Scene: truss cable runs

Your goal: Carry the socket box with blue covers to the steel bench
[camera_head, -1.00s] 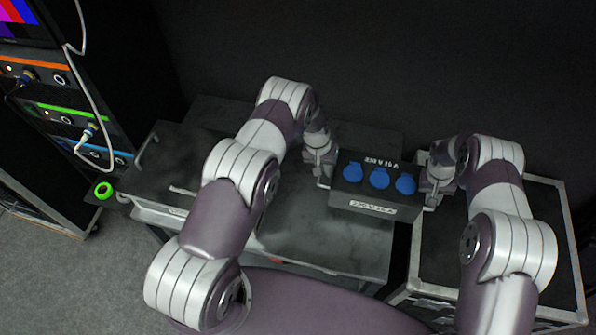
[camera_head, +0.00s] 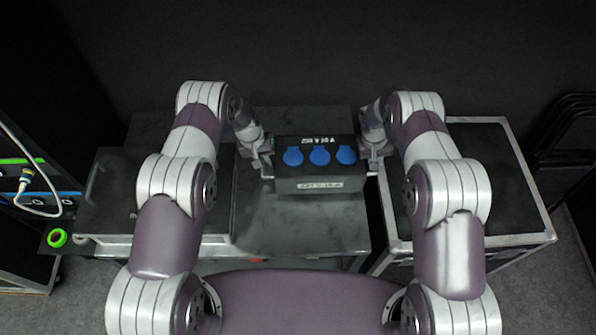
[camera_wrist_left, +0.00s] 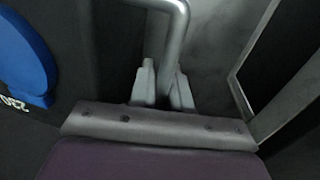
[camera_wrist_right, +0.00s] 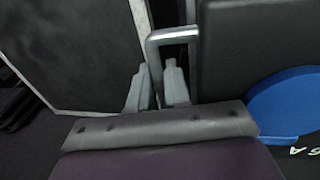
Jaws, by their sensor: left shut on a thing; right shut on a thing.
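The socket box (camera_head: 318,184) is black with three round blue covers (camera_head: 320,156) and white lettering. It is held level between my two grippers, over the dark grey bench top (camera_head: 290,228). Whether it touches that top I cannot tell. My left gripper (camera_head: 262,160) is shut on the box's left handle, and the grey metal handle (camera_wrist_left: 176,40) shows between its fingers in the left wrist view. My right gripper (camera_head: 374,158) is shut on the right handle (camera_wrist_right: 170,38), seen in the right wrist view. A blue cover (camera_wrist_right: 285,100) shows beside it.
A black flight case (camera_head: 470,190) with metal edges stands to the right. A dark lidded case (camera_head: 120,205) lies on the left of the bench. A rack with cables (camera_head: 25,185) and a green ring (camera_head: 57,238) are at far left. A dark wall is behind.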

